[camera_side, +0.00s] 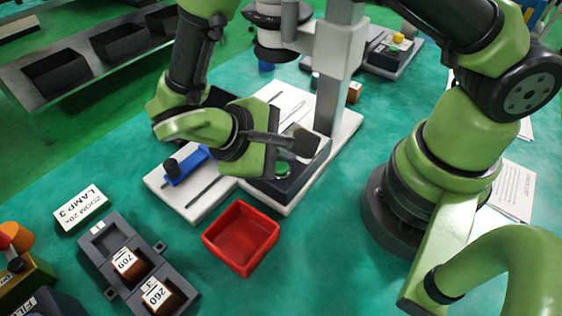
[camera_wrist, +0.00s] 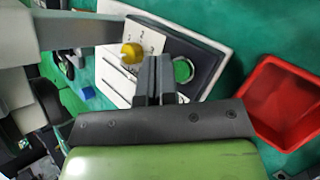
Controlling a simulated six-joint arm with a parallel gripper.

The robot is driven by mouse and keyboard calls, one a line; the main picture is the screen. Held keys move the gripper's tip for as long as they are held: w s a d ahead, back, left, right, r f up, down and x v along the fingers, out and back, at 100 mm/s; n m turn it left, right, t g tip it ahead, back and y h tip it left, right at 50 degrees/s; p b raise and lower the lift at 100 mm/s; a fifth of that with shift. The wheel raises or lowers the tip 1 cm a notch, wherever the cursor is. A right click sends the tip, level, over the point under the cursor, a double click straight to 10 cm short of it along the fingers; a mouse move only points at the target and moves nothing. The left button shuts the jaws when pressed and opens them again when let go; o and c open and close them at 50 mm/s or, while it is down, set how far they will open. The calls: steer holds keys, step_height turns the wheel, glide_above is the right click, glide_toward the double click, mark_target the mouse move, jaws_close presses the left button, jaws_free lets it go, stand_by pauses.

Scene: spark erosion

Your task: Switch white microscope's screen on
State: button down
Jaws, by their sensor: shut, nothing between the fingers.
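The white microscope has a pale column (camera_side: 335,75) on a white base plate (camera_side: 348,128); its dark head (camera_side: 275,30) shows at the top. A dark control box (camera_side: 308,172) sits at the base's front, with a green button (camera_side: 283,169). In the wrist view a green ring (camera_wrist: 183,70) shows on the dark box, and a yellow knob (camera_wrist: 132,52) stands by a white dial plate with numbers. My gripper (camera_side: 306,144) is shut and empty, above the box; in the wrist view its fingertips (camera_wrist: 156,62) lie between knob and green ring. Contact cannot be told. No lit screen is visible.
A red tray (camera_side: 213,242) stands before the base. A grey holder (camera_side: 100,238) carries blocks marked 709 and 260. A card (camera_side: 80,208) reads ZOOM 20x, LAMP 3. A blue slide with a black knob (camera_side: 184,165) lies on the base. Another button box (camera_side: 392,52) stands behind.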

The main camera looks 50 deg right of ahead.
mark_target(282, 169)
stand_by(0.3)
steer(key=shift+f, duration=0.45)
steer(key=shift+f, duration=0.25)
stand_by(0.4)
steer(key=shift+r, duration=0.75)
steer(key=shift+r, duration=3)
